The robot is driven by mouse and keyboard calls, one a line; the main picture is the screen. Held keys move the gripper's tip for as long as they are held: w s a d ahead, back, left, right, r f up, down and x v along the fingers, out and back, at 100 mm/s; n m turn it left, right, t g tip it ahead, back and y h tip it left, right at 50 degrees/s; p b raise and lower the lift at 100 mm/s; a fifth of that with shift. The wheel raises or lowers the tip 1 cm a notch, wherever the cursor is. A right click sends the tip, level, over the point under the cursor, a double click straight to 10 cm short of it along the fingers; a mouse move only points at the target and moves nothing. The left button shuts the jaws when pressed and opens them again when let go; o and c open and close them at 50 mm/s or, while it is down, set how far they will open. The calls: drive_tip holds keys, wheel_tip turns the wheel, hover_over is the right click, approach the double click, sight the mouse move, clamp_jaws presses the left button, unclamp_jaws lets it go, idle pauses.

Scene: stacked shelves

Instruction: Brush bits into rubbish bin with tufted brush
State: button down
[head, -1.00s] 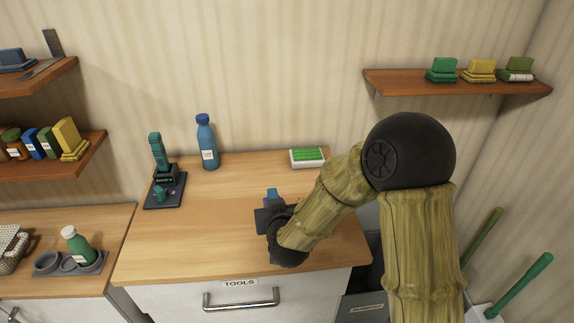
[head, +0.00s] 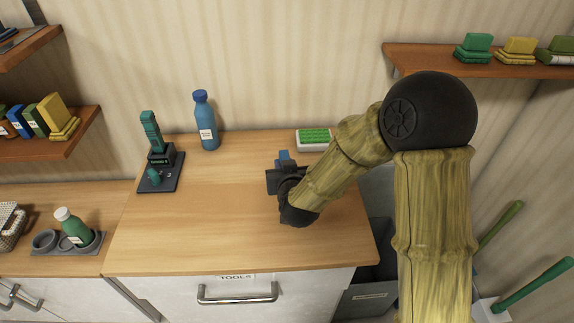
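My gripper (head: 285,172) is over the middle of the wooden worktop, partly hidden by my own wrist. A small blue piece (head: 284,156) sticks out beyond its dark body. I cannot tell whether this is a held thing or part of the gripper, nor whether the fingers are open. A white block with a green, bumpy top (head: 314,136) lies at the back of the worktop, apart from the gripper; I cannot tell if it is the tufted brush. A dark grey bin with a label (head: 366,299) stands low beside the worktop, partly hidden by my arm. I can make out no bits.
A blue bottle (head: 206,121) and a dark stand with a green tool (head: 158,165) are at the back left of the worktop (head: 190,235). The front left is clear. A shelf (head: 430,60) hangs at the right. Green handles (head: 535,285) rise at the lower right.

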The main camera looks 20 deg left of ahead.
wheel_tip(320, 180, down, 6)
drive_tip(key=b, duration=0.6)
drive_tip(key=shift+d+f, duration=0.1)
drive_tip(key=shift+f, duration=0.1)
drive_tip(key=shift+w+d+r, duration=0.1)
drive_tip(key=shift+w+d, duration=0.2)
drive_tip(key=shift+d, duration=0.3)
drive_tip(key=shift+w+d+r, duration=0.1)
drive_tip(key=shift+w+d, duration=0.15)
drive_tip(key=shift+d, duration=0.35)
drive_tip(key=shift+w+d+b, duration=0.25)
drive_tip(key=shift+w+d, duration=0.7)
drive_tip(key=shift+d, duration=1.4)
drive_tip(key=shift+w+d+b, duration=0.2)
drive_tip(key=shift+w+d, duration=0.8)
drive_tip(key=shift+d, duration=1.3)
drive_tip(key=shift+w+d+b, duration=0.25)
drive_tip(key=shift+w+d, duration=0.7)
drive_tip(key=shift+d, duration=1.4)
drive_tip(key=w+d+p, duration=0.2)
drive_tip(key=w+d, duration=0.1)
drive_tip(key=d, duration=0.4)
drive_tip(key=w+d+p, duration=0.3)
drive_tip(key=d, duration=0.4)
wheel_tip(320, 180, up, 6)
drive_tip(key=p, duration=0.3)
drive_tip(key=shift+a+p, duration=0.15)
drive_tip(key=shift+p, duration=0.25)
drive_tip(key=shift+s+r, duration=0.1)
drive_tip(key=shift+r, duration=0.05)
